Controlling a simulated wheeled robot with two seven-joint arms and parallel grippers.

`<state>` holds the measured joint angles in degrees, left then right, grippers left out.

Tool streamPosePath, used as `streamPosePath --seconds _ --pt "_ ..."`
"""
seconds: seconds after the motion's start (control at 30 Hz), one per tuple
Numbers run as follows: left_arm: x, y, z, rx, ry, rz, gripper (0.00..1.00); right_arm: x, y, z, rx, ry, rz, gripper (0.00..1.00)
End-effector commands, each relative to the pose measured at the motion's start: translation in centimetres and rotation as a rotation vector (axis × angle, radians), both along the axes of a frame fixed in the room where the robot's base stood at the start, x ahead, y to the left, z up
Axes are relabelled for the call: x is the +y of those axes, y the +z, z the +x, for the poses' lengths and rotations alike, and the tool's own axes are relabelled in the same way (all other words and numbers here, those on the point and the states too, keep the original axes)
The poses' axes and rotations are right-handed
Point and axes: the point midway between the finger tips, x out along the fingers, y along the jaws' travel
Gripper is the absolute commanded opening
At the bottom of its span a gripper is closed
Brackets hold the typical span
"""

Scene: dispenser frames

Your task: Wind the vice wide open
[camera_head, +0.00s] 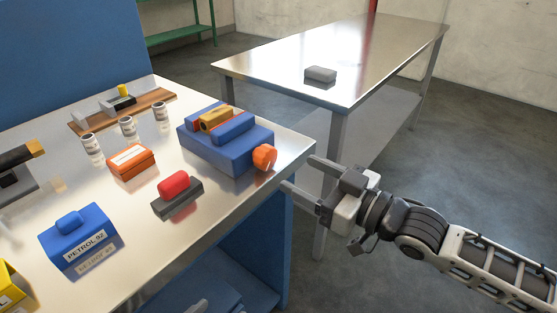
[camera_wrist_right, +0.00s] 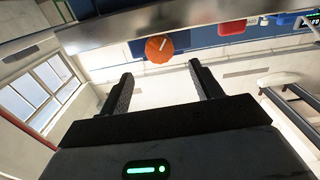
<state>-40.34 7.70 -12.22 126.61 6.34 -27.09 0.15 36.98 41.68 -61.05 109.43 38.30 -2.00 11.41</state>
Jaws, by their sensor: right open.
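The blue vice (camera_head: 215,152) sits near the right corner of the metal bench. Between its raised blue jaws lies a tan block (camera_head: 215,118) with a dark mark, and an orange-red strip shows beside it. The vice's orange knob (camera_head: 264,157) faces the bench's right edge; it also shows with a white mark in the right wrist view (camera_wrist_right: 159,48). My right gripper (camera_head: 298,173) is open and empty just off the bench edge, its fingers pointing toward the knob. In the right wrist view the knob is beyond the fingertips (camera_wrist_right: 158,70), apart from them. My left gripper is not in view.
A red piece on a grey block (camera_head: 180,210), an orange box (camera_head: 130,162), a blue petrol box (camera_head: 85,240) and several small cans stand on the bench. A second metal table (camera_head: 390,45) with a grey block (camera_head: 320,75) stands behind.

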Motion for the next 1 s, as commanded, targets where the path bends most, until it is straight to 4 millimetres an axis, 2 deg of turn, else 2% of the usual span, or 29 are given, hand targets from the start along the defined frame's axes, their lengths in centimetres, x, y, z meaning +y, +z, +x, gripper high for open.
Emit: streamPosePath --seconds 0.1,0.33,0.5,0.77,0.9,0.93,1.0 --pt "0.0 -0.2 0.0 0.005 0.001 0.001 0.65 2.2 0.1 1.4 -0.002 0.001 0.002 0.64" --pt "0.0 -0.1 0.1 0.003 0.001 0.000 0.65 4.9 0.0 3.2 -0.001 0.000 -0.001 0.64" --pt "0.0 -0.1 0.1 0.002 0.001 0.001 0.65 5.5 0.0 3.7 -0.001 0.000 -0.001 0.64" --pt "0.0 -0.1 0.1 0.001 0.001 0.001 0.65 5.6 0.0 3.7 0.000 0.000 -0.001 0.64" --pt "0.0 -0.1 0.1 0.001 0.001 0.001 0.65 5.6 0.0 3.7 0.000 0.000 -0.001 0.25" --pt "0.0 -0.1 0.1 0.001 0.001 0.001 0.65 5.6 0.0 3.7 0.000 0.000 -0.001 0.20" --pt "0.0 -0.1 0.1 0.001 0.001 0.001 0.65 5.6 0.0 3.7 0.000 -0.001 -0.001 0.20"
